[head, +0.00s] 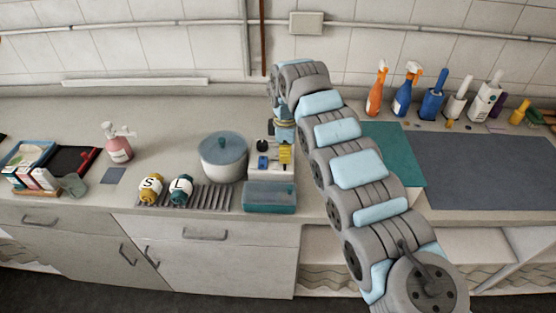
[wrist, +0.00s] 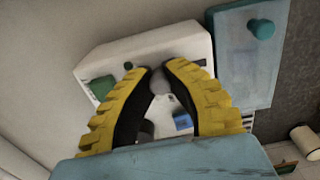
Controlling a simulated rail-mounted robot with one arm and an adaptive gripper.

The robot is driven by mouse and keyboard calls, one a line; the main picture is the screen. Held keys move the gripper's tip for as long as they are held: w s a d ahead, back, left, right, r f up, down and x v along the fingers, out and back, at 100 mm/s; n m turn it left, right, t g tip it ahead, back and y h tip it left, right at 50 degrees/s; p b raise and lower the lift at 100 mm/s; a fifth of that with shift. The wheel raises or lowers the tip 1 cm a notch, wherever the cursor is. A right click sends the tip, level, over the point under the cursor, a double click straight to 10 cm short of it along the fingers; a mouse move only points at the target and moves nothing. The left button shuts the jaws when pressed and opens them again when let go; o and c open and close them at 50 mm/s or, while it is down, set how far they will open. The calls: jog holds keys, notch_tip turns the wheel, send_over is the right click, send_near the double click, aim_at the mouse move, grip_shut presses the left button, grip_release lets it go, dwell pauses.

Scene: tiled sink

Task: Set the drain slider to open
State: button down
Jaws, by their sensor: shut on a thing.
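The drain control is a white box (head: 254,170) standing on the counter between a round pot and my arm. It also fills the middle of the wrist view (wrist: 135,50), with a green patch (wrist: 102,88) on its left and a blue patch (wrist: 182,121) nearer my palm. My gripper (head: 286,153) has yellow ribbed fingers and reaches down over the box. In the wrist view my gripper (wrist: 159,75) is shut on a grey rounded knob (wrist: 159,83), which looks like the drain slider. The fingers hide most of its track, so its setting cannot be read.
A teal lidded box (head: 270,197) stands just in front of the white box. Spray bottles (head: 404,90) stand at the back right.

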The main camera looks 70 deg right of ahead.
jog(key=shift+d, duration=0.35)
